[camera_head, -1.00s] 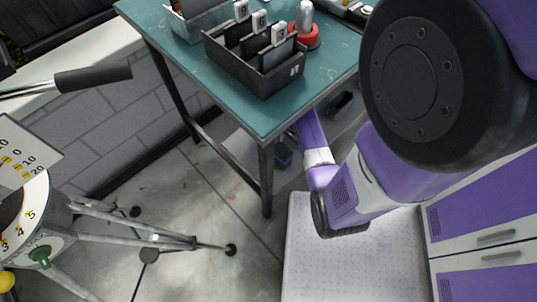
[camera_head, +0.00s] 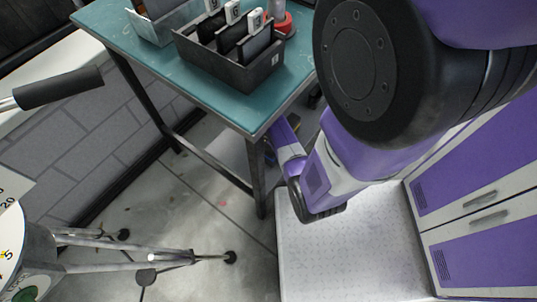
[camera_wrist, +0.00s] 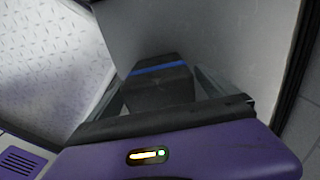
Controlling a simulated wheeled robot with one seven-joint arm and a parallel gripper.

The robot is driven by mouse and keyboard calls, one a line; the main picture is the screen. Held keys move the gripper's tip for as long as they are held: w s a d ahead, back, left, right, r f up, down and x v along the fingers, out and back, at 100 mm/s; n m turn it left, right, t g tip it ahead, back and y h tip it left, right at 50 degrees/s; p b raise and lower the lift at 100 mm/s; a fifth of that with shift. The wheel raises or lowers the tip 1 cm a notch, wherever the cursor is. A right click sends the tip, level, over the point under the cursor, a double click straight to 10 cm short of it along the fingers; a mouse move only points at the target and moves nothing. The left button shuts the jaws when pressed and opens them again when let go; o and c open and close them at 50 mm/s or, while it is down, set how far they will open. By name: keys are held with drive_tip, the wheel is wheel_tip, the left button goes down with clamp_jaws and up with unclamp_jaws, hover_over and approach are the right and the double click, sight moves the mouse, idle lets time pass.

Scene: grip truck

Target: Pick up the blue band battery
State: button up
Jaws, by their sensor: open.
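In the wrist view a dark battery (camera_wrist: 160,84) with a blue band across its far part lies ahead of my gripper (camera_wrist: 161,93). My gripper is open, with a grey finger to either side of the battery. I cannot tell whether the fingers touch it. In the head view my arm reaches down beneath the table, and my gripper is hidden there by the table and arm.
A tripod (camera_head: 150,257) stands at the lower left. Purple-fronted cabinets (camera_head: 470,180) are at the right.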

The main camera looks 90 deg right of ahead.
drive_tip(key=shift+f, duration=0.1)
drive_tip(key=c, duration=2)
